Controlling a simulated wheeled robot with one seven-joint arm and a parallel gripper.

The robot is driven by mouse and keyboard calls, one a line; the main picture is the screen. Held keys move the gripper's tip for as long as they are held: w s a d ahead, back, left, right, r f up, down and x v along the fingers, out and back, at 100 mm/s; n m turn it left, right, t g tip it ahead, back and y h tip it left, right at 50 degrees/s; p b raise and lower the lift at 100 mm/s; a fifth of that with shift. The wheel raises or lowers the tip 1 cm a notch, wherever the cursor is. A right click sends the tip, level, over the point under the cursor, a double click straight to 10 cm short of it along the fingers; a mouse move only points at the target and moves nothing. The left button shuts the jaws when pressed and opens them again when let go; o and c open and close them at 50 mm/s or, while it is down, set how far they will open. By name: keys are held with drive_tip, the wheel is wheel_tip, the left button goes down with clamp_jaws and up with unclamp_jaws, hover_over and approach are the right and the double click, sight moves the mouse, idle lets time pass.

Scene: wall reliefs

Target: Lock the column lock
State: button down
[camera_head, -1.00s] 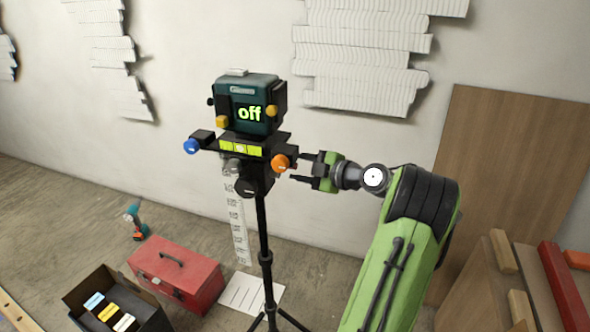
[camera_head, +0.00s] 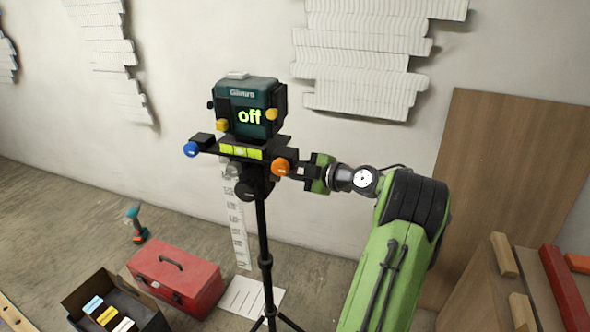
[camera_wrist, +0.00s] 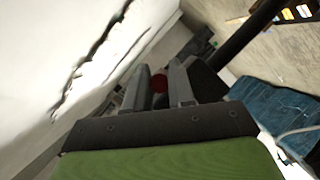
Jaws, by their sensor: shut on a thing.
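A dark teal laser level (camera_head: 250,108) reading "off" sits on a black mount (camera_head: 205,145) on top of a tripod column (camera_head: 265,235). The mount carries a blue knob (camera_head: 191,149) at left, an orange knob (camera_head: 281,167) at right and grey and black knobs (camera_head: 246,189) below. My gripper (camera_head: 296,173) is at the mount's right side, just behind the orange knob, its fingertips partly hidden. In the wrist view a small dark red knob (camera_wrist: 159,83) shows between my fingers, and they are shut on it. No label tells which knob is the column lock.
A red toolbox (camera_head: 175,277), an open black box (camera_head: 135,310) and a drill (camera_head: 136,225) are on the floor at left. A brown board (camera_head: 510,190) leans on the wall at right, with wood pieces in front. White reliefs hang on the wall.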

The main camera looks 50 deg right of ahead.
drive_tip(key=m+p, duration=0.1)
drive_tip(key=f+m+g+y+p, duration=0.1)
drive_tip(key=shift+a+f+m+p, duration=0.1)
drive_tip(key=shift+a+m+p, duration=0.1)
drive_tip(key=shift+m+p, duration=0.15)
drive_tip(key=shift+s+a+f+m+g+y+p, duration=0.3)
drive_tip(key=shift+a+f+m+g+y+p, duration=0.5)
drive_tip(key=shift+m+p, duration=0.9)
drive_tip(key=shift+s+a+f+m+g+y+p, duration=0.1)
drive_tip(key=shift+s+a+f+m+y+p, duration=0.4)
drive_tip(key=shift+m+y+p, duration=1.15)
drive_tip(key=shift+s+a+f+m+g+y+p, duration=0.2)
drive_tip(key=shift+a+m+g+y+p, duration=0.55)
drive_tip(key=shift+p, duration=1.45)
drive_tip(key=shift+a+f+m+t, duration=0.1)
drive_tip(key=shift+a+m+t, duration=0.05)
drive_tip(key=shift+m+t, duration=0.25)
drive_tip(key=c, duration=1.1)
unclamp_jaws()
drive_tip(key=shift+o, duration=0.4)
drive_tip(key=shift+f, duration=0.1)
